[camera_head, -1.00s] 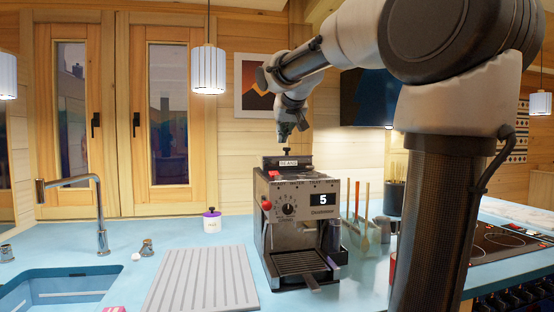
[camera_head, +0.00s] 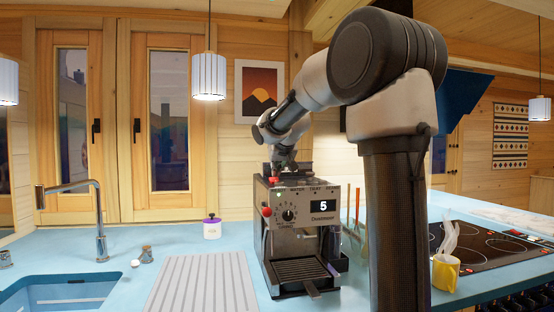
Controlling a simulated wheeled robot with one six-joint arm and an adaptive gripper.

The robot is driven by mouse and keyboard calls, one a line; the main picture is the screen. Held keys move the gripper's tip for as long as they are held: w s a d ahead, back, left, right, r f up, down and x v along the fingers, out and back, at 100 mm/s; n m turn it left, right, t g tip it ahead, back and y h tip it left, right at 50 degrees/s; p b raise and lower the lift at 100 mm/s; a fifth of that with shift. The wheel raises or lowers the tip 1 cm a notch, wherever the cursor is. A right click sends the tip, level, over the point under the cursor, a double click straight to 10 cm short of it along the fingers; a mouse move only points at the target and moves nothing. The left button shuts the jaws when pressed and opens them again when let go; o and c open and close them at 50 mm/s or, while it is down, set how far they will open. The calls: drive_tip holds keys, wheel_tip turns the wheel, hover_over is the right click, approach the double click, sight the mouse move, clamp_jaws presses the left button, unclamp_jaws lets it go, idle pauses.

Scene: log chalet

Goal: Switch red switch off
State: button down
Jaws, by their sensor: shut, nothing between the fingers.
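The coffee machine (camera_head: 300,240) stands upright on the blue counter, its display reading 5. A small red switch (camera_head: 273,181) sits at the top left front edge of the machine. Whether it is on or off is too small to tell. My gripper (camera_head: 276,172) is shut and empty, pointing down at the machine's top, right by the red switch. I cannot tell whether the fingertips touch it. My gripper and wrist hide part of the machine's top.
A yellow steaming mug (camera_head: 445,272) stands at the right by the black cooktop (camera_head: 480,250). A white jar with a purple lid (camera_head: 212,228) is left of the machine. A ribbed drainboard (camera_head: 203,285), tap (camera_head: 100,215) and sink (camera_head: 60,290) are farther left.

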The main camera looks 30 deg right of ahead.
drive_tip(key=shift+f, duration=0.1)
idle(0.3)
drive_tip(key=shift+w+d+f+g, duration=0.15)
drive_tip(key=shift+w+f+g, duration=0.15)
drive_tip(key=shift+g, duration=0.3)
drive_tip(key=shift+s, duration=0.15)
drive_tip(key=shift+s+a+f, duration=0.15)
drive_tip(key=shift+s+a, duration=0.1)
drive_tip(key=shift+s, duration=0.5)
